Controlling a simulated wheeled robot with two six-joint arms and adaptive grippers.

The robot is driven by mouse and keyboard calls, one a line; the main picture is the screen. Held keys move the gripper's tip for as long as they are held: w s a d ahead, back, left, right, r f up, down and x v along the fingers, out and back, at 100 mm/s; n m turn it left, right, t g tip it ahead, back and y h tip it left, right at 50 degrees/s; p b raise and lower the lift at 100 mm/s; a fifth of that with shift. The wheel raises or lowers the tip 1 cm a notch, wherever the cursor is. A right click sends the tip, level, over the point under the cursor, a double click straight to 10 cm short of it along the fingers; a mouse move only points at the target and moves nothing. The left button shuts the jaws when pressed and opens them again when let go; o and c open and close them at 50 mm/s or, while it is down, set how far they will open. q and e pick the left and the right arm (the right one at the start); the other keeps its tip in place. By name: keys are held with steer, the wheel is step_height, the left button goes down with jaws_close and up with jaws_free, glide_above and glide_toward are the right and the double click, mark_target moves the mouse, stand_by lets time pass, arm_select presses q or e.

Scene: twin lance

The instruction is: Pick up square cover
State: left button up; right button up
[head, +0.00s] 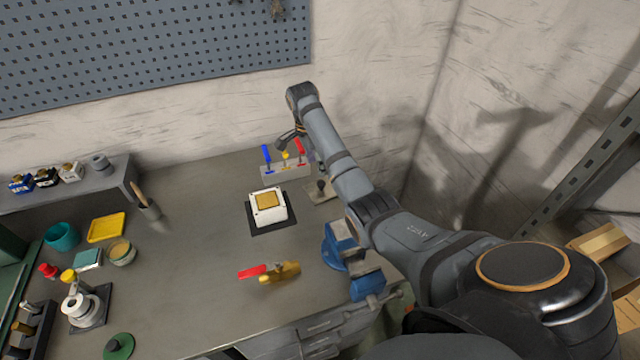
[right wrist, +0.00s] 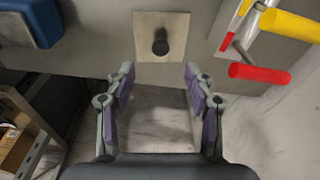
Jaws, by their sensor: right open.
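The square cover, a flat beige-grey plate with a dark knob standing up in its middle, lies near the back right of the bench in the head view (head: 315,195). In the right wrist view the cover (right wrist: 147,48) is at the top centre, beyond my fingertips. My right gripper (right wrist: 158,76) is open, with nothing between its fingers, and apart from the cover. In the head view the right gripper (head: 290,140) shows small and partly hidden by its arm, above the back of the bench. My left gripper is not in view.
A blue vise (head: 340,245) stands close in front of the cover. Behind it is a rack (head: 282,172) with blue, yellow and red handles. A white box (head: 268,214) with a golden top sits left of it. A red-handled brass tool (head: 280,274) lies in front.

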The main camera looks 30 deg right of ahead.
mark_target(321, 183)
steer(key=f, duration=0.3)
steer(key=shift+s+d, duration=0.15)
steer(key=shift+d, duration=0.2)
steer(key=shift+w+d+f, duration=0.2)
steer(key=shift+d+f, duration=0.05)
steer(key=shift+f, duration=0.45)
steer(key=shift+f+p, duration=0.6)
steer(key=shift+f, duration=0.1)
steer(key=f, duration=0.3)
steer(key=shift+s+d+f, duration=0.1)
steer(key=shift+d+f, duration=0.2)
steer(key=shift+f, duration=0.25)
steer(key=c, duration=0.5)
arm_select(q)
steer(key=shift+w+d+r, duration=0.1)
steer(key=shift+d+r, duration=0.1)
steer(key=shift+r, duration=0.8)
arm_select(e)
jaws_close()
steer(key=shift+r, duration=0.1)
